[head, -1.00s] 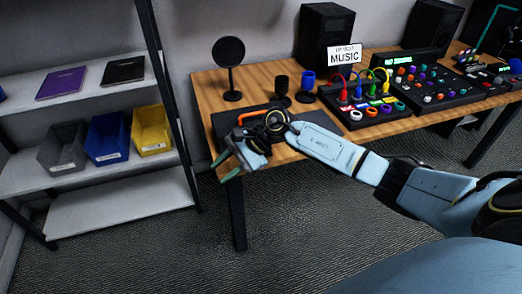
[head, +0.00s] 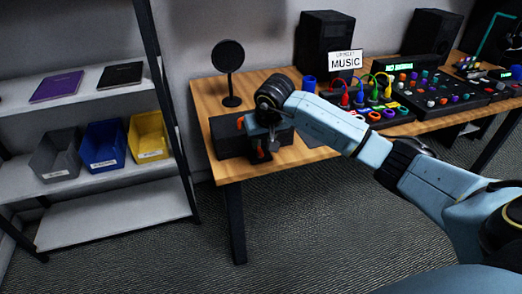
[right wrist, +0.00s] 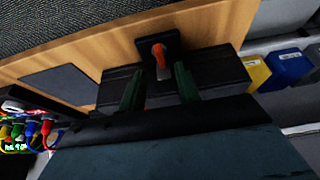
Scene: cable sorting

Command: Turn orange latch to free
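The orange latch (right wrist: 160,52) sits on a dark square block in the right wrist view, just beyond my fingertips. In the head view, a small orange part (head: 261,153) shows low beside my right gripper (head: 262,145). Another orange piece (head: 240,122) shows by the wrist, on the left. A black case (head: 228,140) lies under the gripper on the table's left end. In the right wrist view, the two green fingers of my right gripper (right wrist: 159,70) are apart, pointing at the block. The wrist hides part of the case in the head view. My left gripper is out of view.
The wooden table (head: 205,95) carries a round black stand (head: 228,57), a blue cup-like object (head: 309,84), a patch panel with coloured cables (head: 365,113) and speakers (head: 325,43). A shelf with bins (head: 102,145) stands to the left. The table's front edge is close.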

